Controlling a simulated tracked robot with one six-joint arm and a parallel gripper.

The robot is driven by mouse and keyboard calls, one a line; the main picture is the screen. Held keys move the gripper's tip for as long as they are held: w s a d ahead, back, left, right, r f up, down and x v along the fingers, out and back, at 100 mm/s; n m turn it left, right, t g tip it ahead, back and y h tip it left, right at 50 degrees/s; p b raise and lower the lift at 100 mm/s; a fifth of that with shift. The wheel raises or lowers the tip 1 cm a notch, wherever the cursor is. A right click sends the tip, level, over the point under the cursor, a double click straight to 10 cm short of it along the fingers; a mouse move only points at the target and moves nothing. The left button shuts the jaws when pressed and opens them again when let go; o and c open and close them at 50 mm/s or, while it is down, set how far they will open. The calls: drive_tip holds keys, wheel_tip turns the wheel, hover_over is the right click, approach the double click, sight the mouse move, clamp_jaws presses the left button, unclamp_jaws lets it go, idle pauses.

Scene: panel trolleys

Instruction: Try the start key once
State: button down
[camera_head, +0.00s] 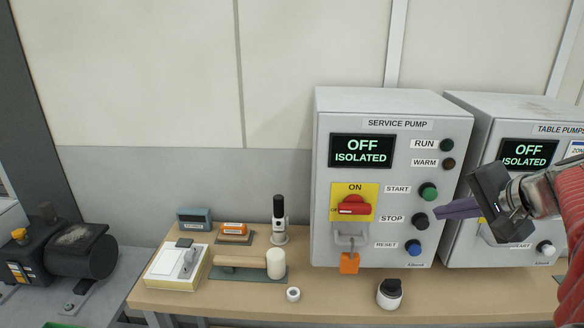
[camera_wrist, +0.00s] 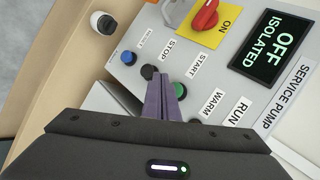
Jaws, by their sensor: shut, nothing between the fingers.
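The grey SERVICE PUMP panel (camera_head: 327,118) stands on the bench. Its display (camera_head: 361,150) reads OFF ISOLATED. The green START key (camera_head: 428,191) is in plain sight, above the black STOP key (camera_head: 422,221) and blue RESET key (camera_head: 414,248). My gripper (camera_head: 438,213) is shut and empty, its purple fingers pointing at the panel from the right, a little below START. In the wrist view the fingertips (camera_wrist: 158,79) lie between the green key (camera_wrist: 180,90) and the black key (camera_wrist: 149,72). I cannot tell whether they touch the panel.
A red rotary switch (camera_head: 353,206) sits on a yellow plate, with an orange tag (camera_head: 349,263) hanging below it. RUN (camera_head: 447,145) and WARM (camera_head: 448,163) lamps look dark. A TABLE PUMPS panel (camera_head: 491,123) stands at right. A black-topped knob (camera_head: 390,293) is on the bench front.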

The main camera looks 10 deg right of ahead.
sight(428, 201)
drive_tip(key=shift+w+d, duration=0.2)
drive_tip(key=shift+w, duration=0.45)
drive_tip(key=shift+w+d, duration=0.2)
drive_tip(key=shift+w, duration=0.4)
idle(1.2)
drive_tip(key=shift+w+d, duration=0.1)
drive_tip(key=shift+w, duration=0.35)
drive_tip(key=shift+w+d, duration=0.2)
drive_tip(key=shift+w, duration=0.5)
idle(1.3)
drive_tip(key=shift+s, duration=0.15)
drive_tip(key=shift+s+a, duration=0.2)
drive_tip(key=shift+s, duration=0.3)
drive_tip(key=shift+s+a, duration=0.15)
drive_tip(key=shift+s, duration=0.35)
drive_tip(key=shift+s, duration=0.1)
drive_tip(key=shift+s+a, duration=0.25)
drive_tip(key=shift+s, duration=0.5)
drive_tip(key=shift+s+a, duration=0.2)
drive_tip(key=shift+s, duration=0.6)
drive_tip(key=shift+s+a, duration=0.25)
drive_tip(key=shift+s, duration=0.5)
